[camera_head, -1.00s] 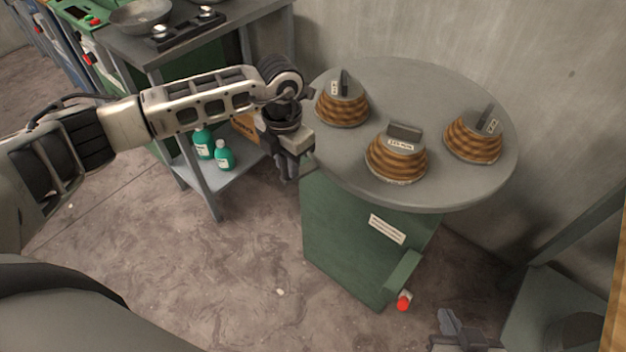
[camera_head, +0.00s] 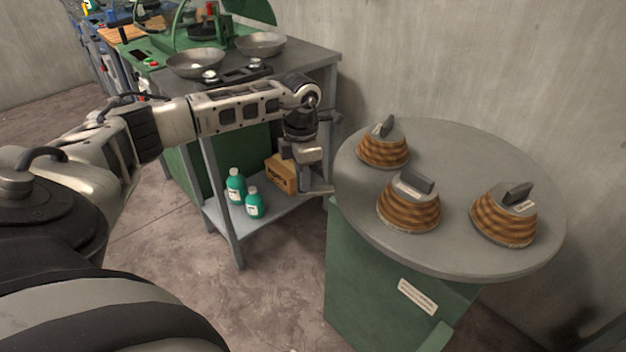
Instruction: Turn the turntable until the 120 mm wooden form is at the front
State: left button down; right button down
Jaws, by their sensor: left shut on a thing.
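The round grey turntable (camera_head: 455,150) carries three stepped wooden forms with grey tops and upright handles. One form (camera_head: 384,152) is at the back left, one (camera_head: 409,208) is left of the middle towards the front, and one (camera_head: 505,218) is at the front right. Their small white labels are too small to read, so I cannot tell which is the 120 mm form. My left gripper (camera_head: 322,188) is at the turntable's left edge and is shut, seemingly on the rim; its fingertips are partly hidden. My right gripper is out of view.
A green pedestal (camera_head: 365,275) with a white label stands under the turntable. To the left is a grey bench (camera_head: 310,62) with metal bowls, and green bottles (camera_head: 236,187) and a wooden box (camera_head: 281,174) on its shelf. A wall is close behind.

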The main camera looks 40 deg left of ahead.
pick_arm(q)
jog(key=shift+w+a+r, duration=0.1)
jog(key=shift+w, duration=0.05)
jog(key=c, duration=1.2)
grip_release()
notch_tip(320, 180, up, 16)
jog(key=shift+f, duration=0.1)
